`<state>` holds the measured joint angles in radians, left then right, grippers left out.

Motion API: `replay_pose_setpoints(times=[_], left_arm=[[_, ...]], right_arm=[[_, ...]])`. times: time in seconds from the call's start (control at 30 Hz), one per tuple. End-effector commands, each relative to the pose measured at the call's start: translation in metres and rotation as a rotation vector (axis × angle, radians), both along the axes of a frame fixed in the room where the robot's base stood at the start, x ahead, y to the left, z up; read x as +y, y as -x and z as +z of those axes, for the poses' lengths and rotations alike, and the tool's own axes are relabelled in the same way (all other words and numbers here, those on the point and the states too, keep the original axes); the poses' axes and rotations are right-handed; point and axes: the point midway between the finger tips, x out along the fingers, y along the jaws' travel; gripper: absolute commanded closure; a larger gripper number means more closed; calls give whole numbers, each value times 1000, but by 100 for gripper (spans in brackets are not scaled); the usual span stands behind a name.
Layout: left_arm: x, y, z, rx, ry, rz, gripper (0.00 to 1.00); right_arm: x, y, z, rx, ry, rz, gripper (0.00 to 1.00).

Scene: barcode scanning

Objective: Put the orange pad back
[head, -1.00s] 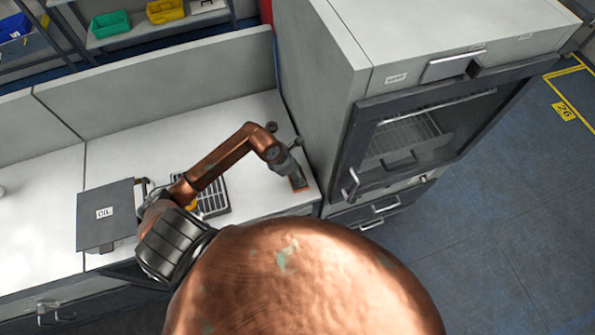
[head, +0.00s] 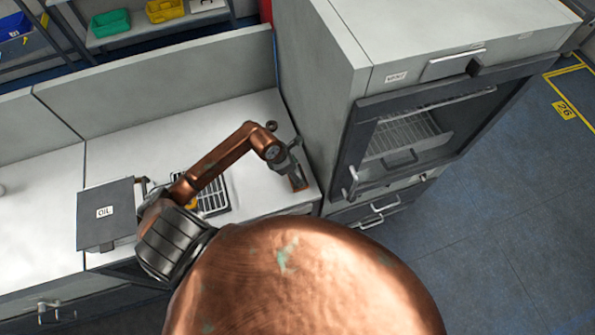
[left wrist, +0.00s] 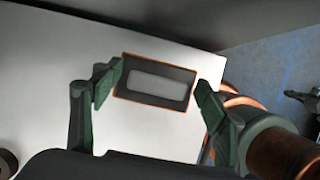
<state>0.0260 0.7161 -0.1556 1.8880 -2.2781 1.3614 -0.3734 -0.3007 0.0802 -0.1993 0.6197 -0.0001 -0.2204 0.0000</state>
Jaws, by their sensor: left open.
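The orange pad (left wrist: 122,75) shows in the left wrist view as a dark rectangle with a thin orange rim and a grey inset. It lies on the white counter, near the counter's right end in the head view (head: 299,184). My left gripper (left wrist: 159,77) is open, with one finger beside each short end of the pad and small gaps showing. In the head view my left gripper (head: 291,167) is at the pad and partly covers it.
A tall grey cabinet (head: 335,95) with a glass-fronted door stands right of the counter (head: 240,120). A slotted grate (head: 213,198) and a dark box marked OIL (head: 105,230) are to the left. A small round object (head: 271,126) sits behind the gripper.

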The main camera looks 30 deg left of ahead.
Motion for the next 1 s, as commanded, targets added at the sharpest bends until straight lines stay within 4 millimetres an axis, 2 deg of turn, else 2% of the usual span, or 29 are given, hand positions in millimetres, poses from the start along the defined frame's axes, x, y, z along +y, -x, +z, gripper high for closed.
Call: replay_pose_setpoints(times=[0.4,0.53,0.7,1.0], left_arm=[[22,23,74,-5,-5,-1,32],[27,29,93,-4,-4,-1,32],[29,33,106,-3,-2,-1,32],[29,34,109,-2,-1,0,32]], right_arm=[[0,0,-16,1,0,1,100],[0,0,-20,1,0,1,100],[0,0,-21,1,0,1,100],[0,0,-21,0,-1,1,100]])
